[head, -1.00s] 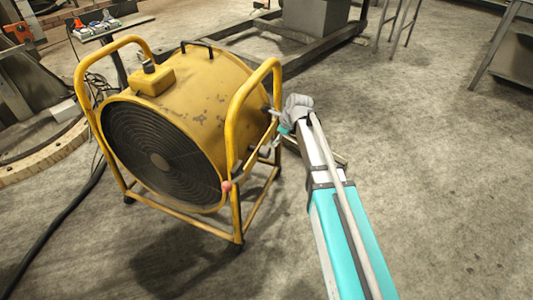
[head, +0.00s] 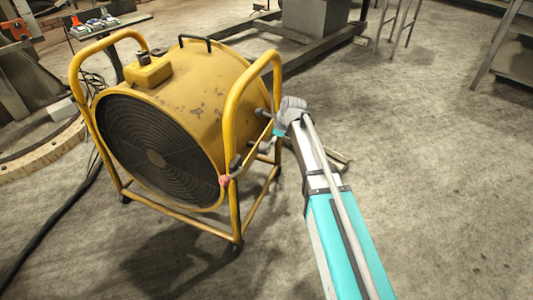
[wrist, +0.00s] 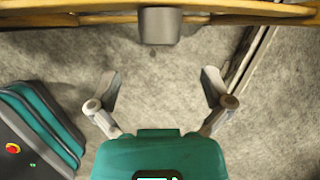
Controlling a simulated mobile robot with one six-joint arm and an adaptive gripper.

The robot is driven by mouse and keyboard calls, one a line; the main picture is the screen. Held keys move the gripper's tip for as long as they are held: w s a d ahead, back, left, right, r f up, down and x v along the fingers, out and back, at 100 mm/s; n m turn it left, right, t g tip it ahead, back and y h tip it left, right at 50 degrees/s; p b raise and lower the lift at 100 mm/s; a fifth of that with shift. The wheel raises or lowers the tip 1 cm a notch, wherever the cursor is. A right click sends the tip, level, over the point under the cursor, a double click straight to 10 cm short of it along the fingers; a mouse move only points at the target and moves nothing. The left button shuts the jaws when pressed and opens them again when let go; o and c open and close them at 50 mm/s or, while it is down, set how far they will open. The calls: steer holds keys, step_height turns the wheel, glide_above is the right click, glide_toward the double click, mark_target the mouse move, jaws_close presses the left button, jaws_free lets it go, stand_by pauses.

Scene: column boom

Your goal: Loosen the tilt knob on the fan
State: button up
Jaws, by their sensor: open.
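The yellow drum fan (head: 190,90) stands upright in its tubular frame, left of centre in the head view, its dark round grille facing front left. In the wrist view a dark grey knob (wrist: 159,26) sits on the yellow frame bar at the top. My gripper (wrist: 161,78) is open and empty there. Its two fingers are spread wide, and the knob lies ahead of the gap between them, apart from both. In the head view my gripper (head: 266,132) is small, at the right side of the fan frame. The knob is hard to make out there.
A red-pink ball (head: 224,181) sits by the frame's front right upright. A black cable (head: 60,218) runs along the floor at left. A curved wooden edge (head: 40,157) lies at far left. Metal framing stands behind the fan.

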mark_target(267, 149)
steer(key=shift+b+x, duration=3.6)
steer(key=shift+x, duration=0.6)
steer(key=c, duration=1)
steer(key=shift+c, duration=0.2)
